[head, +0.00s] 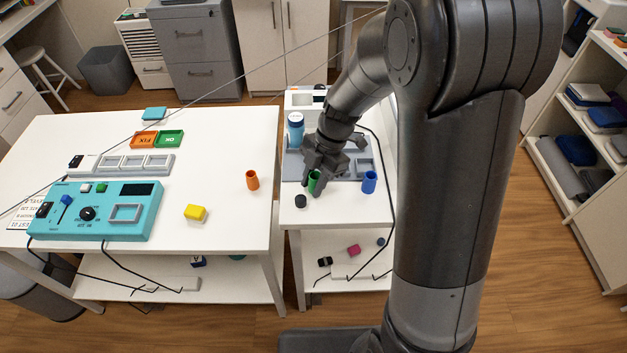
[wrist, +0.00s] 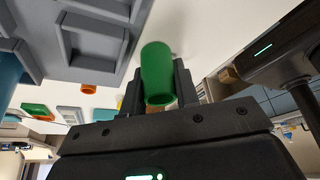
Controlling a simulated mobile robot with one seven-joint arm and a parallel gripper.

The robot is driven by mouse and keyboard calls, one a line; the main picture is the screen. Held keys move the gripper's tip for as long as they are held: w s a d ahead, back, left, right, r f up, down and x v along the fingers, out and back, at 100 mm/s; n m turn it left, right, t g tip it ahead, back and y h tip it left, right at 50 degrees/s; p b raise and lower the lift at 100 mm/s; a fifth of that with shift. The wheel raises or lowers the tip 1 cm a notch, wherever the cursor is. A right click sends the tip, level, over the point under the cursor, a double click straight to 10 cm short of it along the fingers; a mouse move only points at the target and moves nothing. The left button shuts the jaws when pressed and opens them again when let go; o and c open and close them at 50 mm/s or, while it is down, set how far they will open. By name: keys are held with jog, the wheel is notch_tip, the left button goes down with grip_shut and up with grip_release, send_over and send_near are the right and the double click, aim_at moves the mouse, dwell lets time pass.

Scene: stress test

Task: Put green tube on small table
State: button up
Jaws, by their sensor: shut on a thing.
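The green tube (head: 314,182) is between the fingers of my gripper (head: 317,183), over the small table (head: 291,225) on the right. In the wrist view the green tube (wrist: 158,75) stands out from between the dark fingers of my gripper (wrist: 160,90). My gripper is shut on it. The tube's lower end is near the white tabletop; I cannot tell whether it touches. In the head view the tube is partly covered by the fingers.
A blue tube (head: 369,182) stands right of my gripper, and a small black object (head: 300,201) lies to its left. A grey tray (head: 294,167) is behind.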

jog(key=shift+f, duration=0.1)
jog(key=o, duration=0.8)
jog(key=shift+c, duration=0.2)
jog(key=v, duration=1.2)
jog(key=s+d+r+m+t+h, duration=0.1)
jog(key=s+d+r+m+t, duration=0.3)
jog(key=s+m, duration=0.5)
jog(key=s+d+r+m+t+h, duration=0.2)
jog(key=s+d+r+m+t, duration=0.2)
jog(key=s+m, duration=0.5)
jog(key=shift+d+r+m+h, duration=0.3)
jog(key=shift+d+r+m, duration=0.65)
jog(key=shift+m, duration=2.95)
jog(key=shift+d+f, duration=0.15)
